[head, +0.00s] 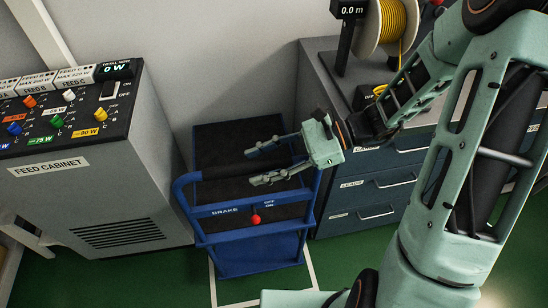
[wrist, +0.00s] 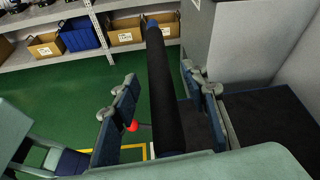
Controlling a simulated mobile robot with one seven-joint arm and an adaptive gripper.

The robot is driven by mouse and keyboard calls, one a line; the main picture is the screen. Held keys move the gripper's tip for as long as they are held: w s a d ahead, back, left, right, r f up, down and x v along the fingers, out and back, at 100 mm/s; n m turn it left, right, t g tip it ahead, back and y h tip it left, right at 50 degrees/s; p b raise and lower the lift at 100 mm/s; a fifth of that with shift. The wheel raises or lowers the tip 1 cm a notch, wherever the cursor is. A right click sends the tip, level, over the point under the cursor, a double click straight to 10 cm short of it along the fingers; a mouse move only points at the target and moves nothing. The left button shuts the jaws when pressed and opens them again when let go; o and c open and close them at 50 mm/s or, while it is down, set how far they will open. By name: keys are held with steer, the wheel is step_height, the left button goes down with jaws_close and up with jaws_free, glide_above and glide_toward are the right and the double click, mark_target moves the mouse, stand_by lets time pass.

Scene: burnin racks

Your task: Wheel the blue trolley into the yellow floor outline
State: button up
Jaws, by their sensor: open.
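The blue trolley (head: 248,248) stands between the feed cabinet and the drawer unit, with dark decks and a blue tubular frame. Its front panel reads BRAKE, with a red knob (head: 256,219) below the OFF and ON labels; the knob also shows in the wrist view (wrist: 132,126). My gripper (head: 252,167) is open above the trolley, its fingers pointing left. In the wrist view, a black bar with a blue end (wrist: 165,95) runs between the spread fingers (wrist: 160,80); I cannot tell whether they touch it. A short yellow floor line (wrist: 152,150) shows there, mostly hidden.
The grey feed cabinet (head: 95,190) is close on the trolley's left, and the blue drawer unit (head: 365,190) close on its right. A wall is behind. Pale lines (head: 212,285) mark the green floor around the trolley. A shelf with boxes (wrist: 85,55) stands across open floor.

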steer(key=shift+a, duration=0.15)
steer(key=shift+c, duration=0.3)
jaws_close()
